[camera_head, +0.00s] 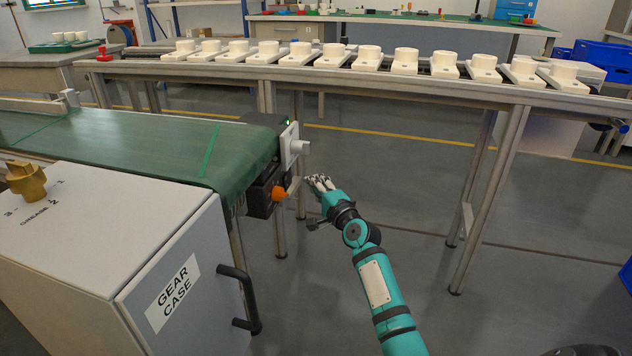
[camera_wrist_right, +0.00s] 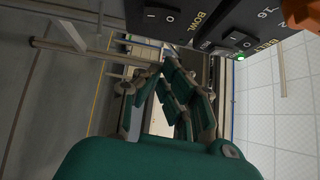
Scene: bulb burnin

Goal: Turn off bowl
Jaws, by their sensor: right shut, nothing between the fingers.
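A rocker switch labelled BOWL (camera_wrist_right: 160,14), marked with I and O, sits on a dark panel at the top of the right wrist view. A second rocker labelled BELT (camera_wrist_right: 240,38) is to its right. In the head view the dark control box (camera_head: 258,190) is at the end of the green conveyor; its rockers cannot be made out there. My right gripper (camera_head: 319,183) is shut and empty, just right of that box and apart from it. It also shows in the right wrist view (camera_wrist_right: 172,78), below the BOWL switch. My left gripper is out of view.
An orange knob (camera_head: 279,193) and a white unit with a knob (camera_head: 291,146) stick out near the box. A grey gear case (camera_head: 110,260) with a black handle stands at the left. A rail table (camera_head: 390,84) with white parts runs behind.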

